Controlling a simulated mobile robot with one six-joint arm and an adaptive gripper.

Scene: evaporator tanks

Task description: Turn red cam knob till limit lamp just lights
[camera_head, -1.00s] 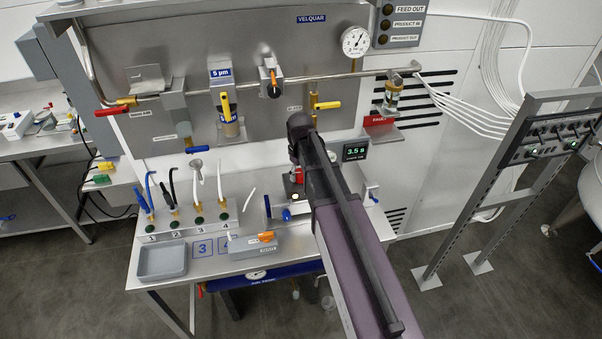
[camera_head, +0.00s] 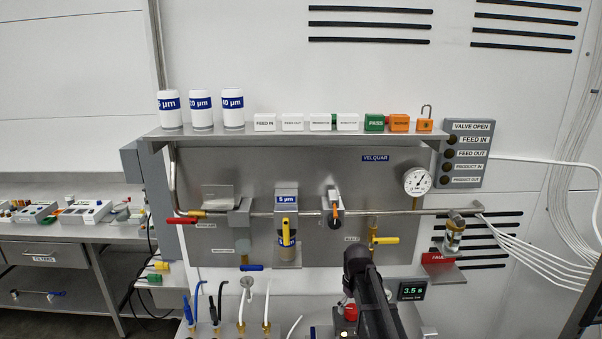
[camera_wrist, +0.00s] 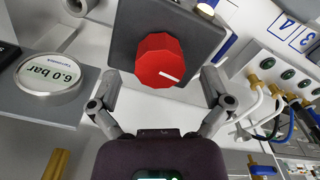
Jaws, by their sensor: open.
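The red cam knob (camera_wrist: 160,60) is faceted, with a white line on its face pointing to the lower right of the wrist view. It sits on a dark grey block (camera_wrist: 187,25). A small pale lamp (camera_wrist: 205,10) is at the block's upper right edge; I cannot tell whether it is lit. My gripper (camera_wrist: 161,85) is open, with one finger on each side of the knob and gaps visible on both sides. In the head view my arm hides the gripper, and a red patch beside it cannot be surely told as the knob.
A round 6.0 bar gauge (camera_wrist: 50,72) lies left of the knob in the wrist view. Hoses with brass fittings (camera_wrist: 268,92) are at the right. In the head view, a steel panel with valves (camera_head: 330,170) stands behind my arm, and a display (camera_head: 411,290) is right of it.

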